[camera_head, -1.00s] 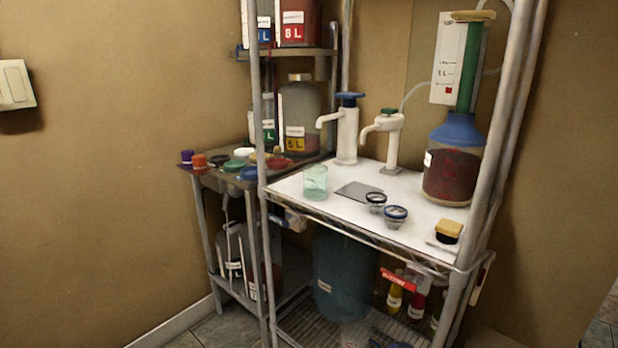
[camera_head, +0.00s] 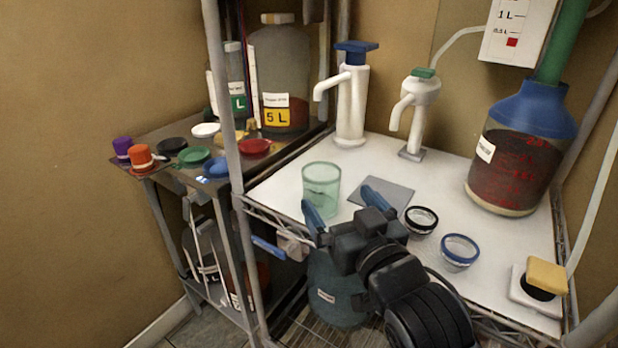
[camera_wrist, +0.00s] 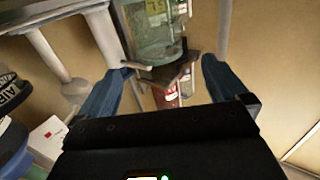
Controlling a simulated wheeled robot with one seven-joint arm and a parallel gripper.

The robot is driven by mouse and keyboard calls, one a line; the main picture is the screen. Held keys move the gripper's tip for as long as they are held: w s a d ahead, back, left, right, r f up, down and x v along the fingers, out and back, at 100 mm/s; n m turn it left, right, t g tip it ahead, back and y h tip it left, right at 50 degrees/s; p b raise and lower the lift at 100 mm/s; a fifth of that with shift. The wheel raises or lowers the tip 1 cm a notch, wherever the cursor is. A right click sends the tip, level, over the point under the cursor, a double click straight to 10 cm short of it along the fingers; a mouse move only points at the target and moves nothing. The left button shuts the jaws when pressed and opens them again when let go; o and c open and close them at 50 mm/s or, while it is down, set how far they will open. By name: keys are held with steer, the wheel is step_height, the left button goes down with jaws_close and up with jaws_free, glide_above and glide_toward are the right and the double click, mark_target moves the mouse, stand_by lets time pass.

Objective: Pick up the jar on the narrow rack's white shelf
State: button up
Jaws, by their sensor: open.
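A clear greenish glass jar (camera_head: 322,180) stands upright and open near the left front edge of the white shelf (camera_head: 284,181) on the narrow rack. My gripper (camera_head: 345,208) is open, its two blue fingers pointing toward the back of the shelf. In the head view its left finger overlaps the jar's foot; I cannot tell whether they touch. In the wrist view, which looks upside down, the open fingers (camera_wrist: 165,70) frame a greenish glass shape at the top. I cannot tell there whether it is the jar or the 5 L bottle behind.
A grey plate (camera_head: 384,191) lies right of the jar, with a black-rimmed cup (camera_head: 421,219) and a blue-rimmed cup (camera_head: 460,251) beyond. Two white pumps (camera_head: 350,105) stand behind. A large red-filled bottle (camera_head: 513,160) stands at right. A rack post (camera_head: 224,110) rises left of the jar.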

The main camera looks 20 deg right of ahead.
mark_target(328, 184)
steer(key=w, duration=0.3)
steer(key=shift+w+r, duration=0.25)
steer(key=shift+w, duration=0.05)
steer(key=w, duration=0.1)
steer(key=w+p, duration=0.1)
steer(key=w, duration=0.3)
steer(key=shift+d+f, duration=0.25)
steer(key=c, duration=1.1)
steer(key=shift+r, duration=0.1)
